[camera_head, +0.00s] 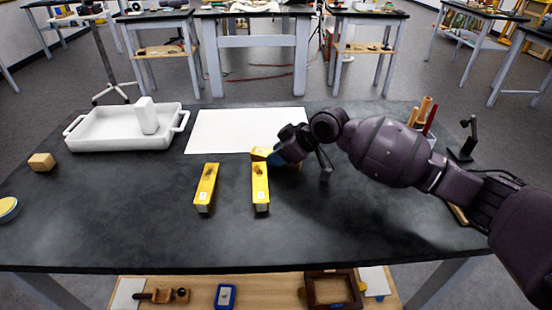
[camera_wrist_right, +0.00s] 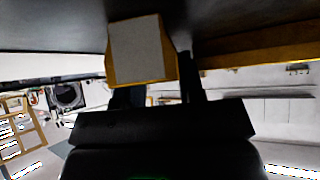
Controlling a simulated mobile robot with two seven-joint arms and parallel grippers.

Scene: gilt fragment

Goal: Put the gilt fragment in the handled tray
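Two yellow-gold bars with dark marks and pale end labels lie on the dark table, a left one (camera_head: 207,184) and a middle one (camera_head: 260,184). A third yellow piece (camera_head: 259,153) lies just behind the middle bar, partly hidden by my right gripper (camera_head: 277,157). I cannot tell which piece is the gilt fragment. In the right wrist view a gold-edged block (camera_wrist_right: 140,50) with a grey face overlaps one finger. The fingers (camera_wrist_right: 160,95) stand apart; no clear hold shows. The white handled tray (camera_head: 108,142) is at the back left. My left gripper is out of view.
A white upright block (camera_head: 147,115) stands in the tray. A white sheet (camera_head: 235,128) lies at the back middle. A small wooden block (camera_head: 41,161) is at the left. A tool holder (camera_head: 424,125) and dark stand (camera_head: 464,146) are at the right. The front of the table is clear.

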